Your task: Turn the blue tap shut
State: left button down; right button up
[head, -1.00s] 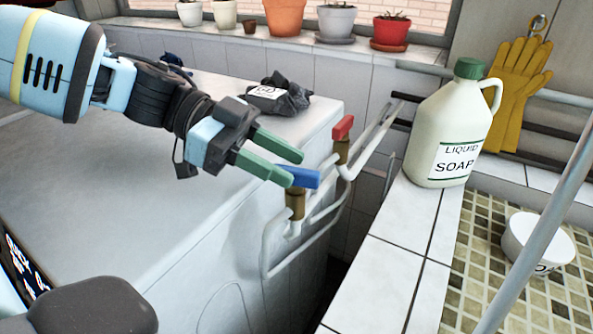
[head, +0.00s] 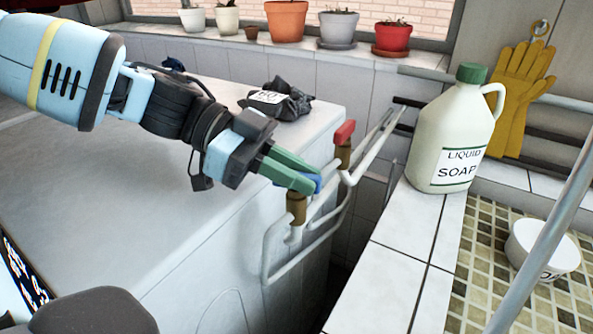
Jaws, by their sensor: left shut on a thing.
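The blue tap (head: 311,184) sits on a brass valve body (head: 296,207) on white pipes, at the side of the white machine. My left gripper (head: 308,178) has its green fingers around the blue handle and is shut on it. The fingers hide most of the handle; only small blue parts show. A red tap (head: 344,132) stands on a like brass valve just behind and to the right. My right gripper is not in view.
A soap bottle (head: 455,130) stands on the tiled ledge (head: 385,280) at right, near a white round tub (head: 542,250). Flower pots (head: 287,20) line the sill.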

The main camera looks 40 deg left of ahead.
pick_arm(q)
jog(key=shift+m+g+h, duration=0.4)
jog(key=shift+m+g, duration=1.1)
jog(key=shift+g, duration=0.4)
jog(key=c, duration=1.4)
grip_release()
